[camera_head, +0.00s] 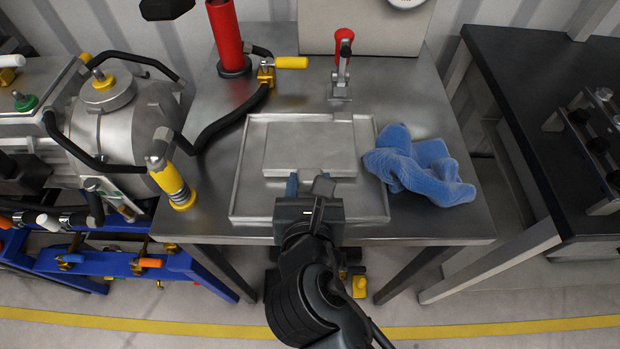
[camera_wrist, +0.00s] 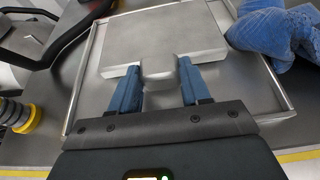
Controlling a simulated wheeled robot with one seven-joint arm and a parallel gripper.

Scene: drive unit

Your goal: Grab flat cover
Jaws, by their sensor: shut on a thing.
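The flat cover (camera_head: 312,144) is a grey metal plate lying in a shallow metal tray (camera_head: 236,190) on the steel table. In the wrist view the cover (camera_wrist: 165,35) has a short tab (camera_wrist: 160,69) at its near edge. My gripper (camera_head: 308,180) reaches over the tray's near side. Its two blue fingers stand on either side of the tab in the wrist view (camera_wrist: 158,75), shut on it. The cover appears to rest flat in the tray. Exact finger contact is hard to see in the head view.
A crumpled blue cloth (camera_head: 420,168) lies against the tray's right side. A red-handled clamp (camera_head: 341,68) stands behind the tray. A red cylinder (camera_head: 227,38) and a yellow-handled valve (camera_head: 280,64) stand at the back left. The drive unit (camera_head: 115,115) is at left, a dark table (camera_head: 540,110) at right.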

